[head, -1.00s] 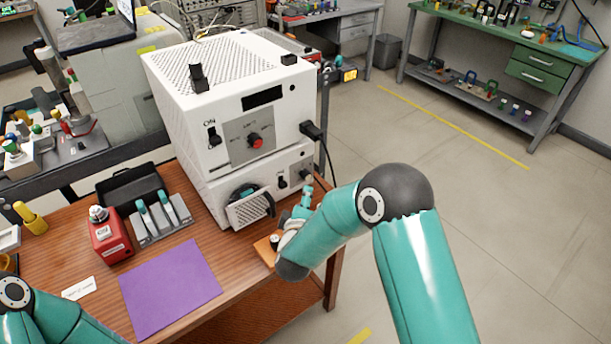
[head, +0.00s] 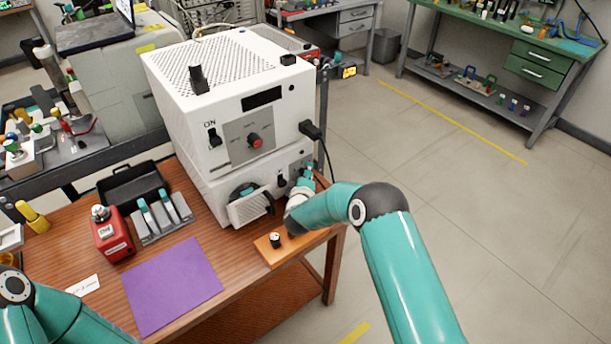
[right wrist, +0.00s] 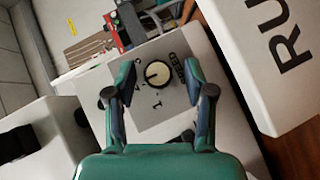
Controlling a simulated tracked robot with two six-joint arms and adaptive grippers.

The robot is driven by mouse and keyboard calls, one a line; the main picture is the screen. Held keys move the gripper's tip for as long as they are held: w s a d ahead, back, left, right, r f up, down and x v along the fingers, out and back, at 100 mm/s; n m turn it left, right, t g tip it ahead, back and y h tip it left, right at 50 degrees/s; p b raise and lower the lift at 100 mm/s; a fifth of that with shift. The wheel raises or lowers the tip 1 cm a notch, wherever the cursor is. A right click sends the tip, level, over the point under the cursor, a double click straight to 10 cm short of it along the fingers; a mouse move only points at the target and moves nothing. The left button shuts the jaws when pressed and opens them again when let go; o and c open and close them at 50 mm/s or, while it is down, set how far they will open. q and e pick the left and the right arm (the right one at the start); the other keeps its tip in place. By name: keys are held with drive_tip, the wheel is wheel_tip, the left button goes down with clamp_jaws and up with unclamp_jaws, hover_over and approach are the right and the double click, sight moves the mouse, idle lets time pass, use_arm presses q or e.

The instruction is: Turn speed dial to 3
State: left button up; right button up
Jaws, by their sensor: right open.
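The speed dial (right wrist: 158,74) is a round knob with a pale face and dark rim on a grey panel (right wrist: 150,118) in the right wrist view. A "1" is printed below it; other marks around it are too small to read surely. My right gripper (right wrist: 159,68) is open, with one finger on each side of the dial and a visible gap at both sides. In the head view my right gripper (head: 306,180) is at the right end of the white machine's lower unit (head: 215,193), where it hides the dial. My left gripper is out of view; only part of that arm shows at lower left.
The upper white box (head: 180,95) has a red knob (head: 255,141), an ON switch (head: 213,138) and a black plug (head: 310,129). A wooden board with a black knob (head: 275,240) lies below my right arm. A purple mat (head: 172,288) lies left of it.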

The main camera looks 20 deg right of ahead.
clamp_jaws()
